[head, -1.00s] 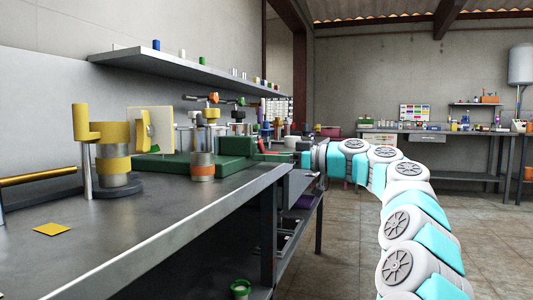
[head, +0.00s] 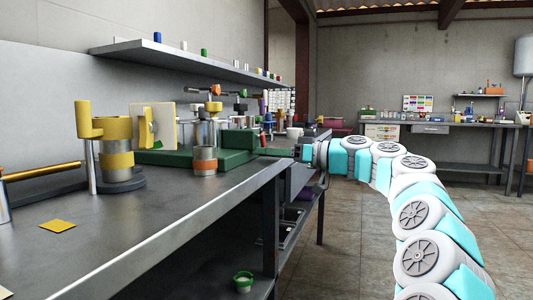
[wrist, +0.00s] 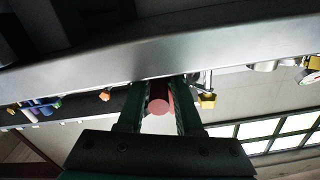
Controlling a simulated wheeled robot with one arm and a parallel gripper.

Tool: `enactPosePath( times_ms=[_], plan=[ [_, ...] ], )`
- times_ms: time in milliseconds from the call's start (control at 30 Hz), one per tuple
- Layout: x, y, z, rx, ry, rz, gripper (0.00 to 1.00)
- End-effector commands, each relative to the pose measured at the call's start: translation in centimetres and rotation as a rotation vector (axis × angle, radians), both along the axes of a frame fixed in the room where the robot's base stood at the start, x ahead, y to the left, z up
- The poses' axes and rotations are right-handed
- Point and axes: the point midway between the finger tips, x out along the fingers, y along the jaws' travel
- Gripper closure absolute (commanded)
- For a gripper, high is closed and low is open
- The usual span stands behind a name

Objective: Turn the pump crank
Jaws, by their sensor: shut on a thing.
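My gripper (wrist: 160,97) is shut on a dull red, round grip (wrist: 159,104), seen nearly end-on between its two dark green fingers in the wrist view. It looks like the pump crank's handle. The crank's arm and the pump cannot be made out, and how far the crank is turned cannot be told.
A shelf (head: 180,55) hangs above. Open tiled floor (head: 350,240) lies right of the bench.

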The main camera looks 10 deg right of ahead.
Motion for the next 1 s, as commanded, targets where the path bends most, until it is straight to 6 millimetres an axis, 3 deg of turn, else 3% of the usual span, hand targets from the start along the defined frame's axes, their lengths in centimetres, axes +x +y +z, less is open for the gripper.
enactPosePath(
  times_ms=[67,100,233,633,1000],
  plan=[
    [0.0,-0.1,0.3,0.004,-0.005,-0.003,1.00],
    [0.0,-0.1,0.3,0.004,-0.005,-0.003,0.61],
    [0.0,-0.1,0.2,0.002,-0.004,-0.002,0.46],
    [-0.3,-0.6,0.1,0.002,-0.002,-0.003,0.45],
    [-3.0,-5.2,0.2,0.004,-0.002,-0.003,0.45]
  ],
)
